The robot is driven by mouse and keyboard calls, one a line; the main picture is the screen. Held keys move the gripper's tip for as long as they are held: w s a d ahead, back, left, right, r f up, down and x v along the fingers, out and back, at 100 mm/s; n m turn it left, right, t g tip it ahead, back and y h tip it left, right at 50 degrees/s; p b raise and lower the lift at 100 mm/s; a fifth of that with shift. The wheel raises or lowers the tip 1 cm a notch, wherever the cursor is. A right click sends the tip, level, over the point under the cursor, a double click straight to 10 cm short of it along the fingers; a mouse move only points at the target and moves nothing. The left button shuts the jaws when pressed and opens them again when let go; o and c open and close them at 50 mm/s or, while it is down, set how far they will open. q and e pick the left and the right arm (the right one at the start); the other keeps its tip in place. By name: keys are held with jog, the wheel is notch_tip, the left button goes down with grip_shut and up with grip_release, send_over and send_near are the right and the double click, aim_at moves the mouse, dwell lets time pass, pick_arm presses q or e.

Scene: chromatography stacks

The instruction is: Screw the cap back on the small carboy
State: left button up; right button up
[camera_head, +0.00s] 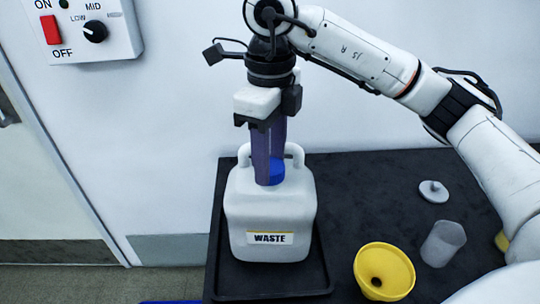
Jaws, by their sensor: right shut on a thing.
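The small carboy (252,217) is a white jug with two handles and a "WASTE" label. It stands upright in a black tray (318,283) on the dark bench. The blue cap (277,173) is at the carboy's mouth, partly hidden by the purple fingers. My right gripper (269,180) points straight down from above and is shut on the cap. I cannot tell how far the cap sits on the thread. My left gripper is not in view.
A yellow funnel (384,262) stands right of the tray. Behind it are a grey translucent cup (442,243) and a small grey lid-like piece (433,190). A wall control box (88,30) hangs at upper left.

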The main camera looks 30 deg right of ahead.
jog(key=shift+f, duration=0.2)
dwell(0.3)
jog(key=shift+f+b, duration=0.5)
jog(key=o, duration=1.1)
jog(key=shift+r, duration=0.1)
jog(key=c, duration=1.2)
jog(key=shift+o, duration=0.2)
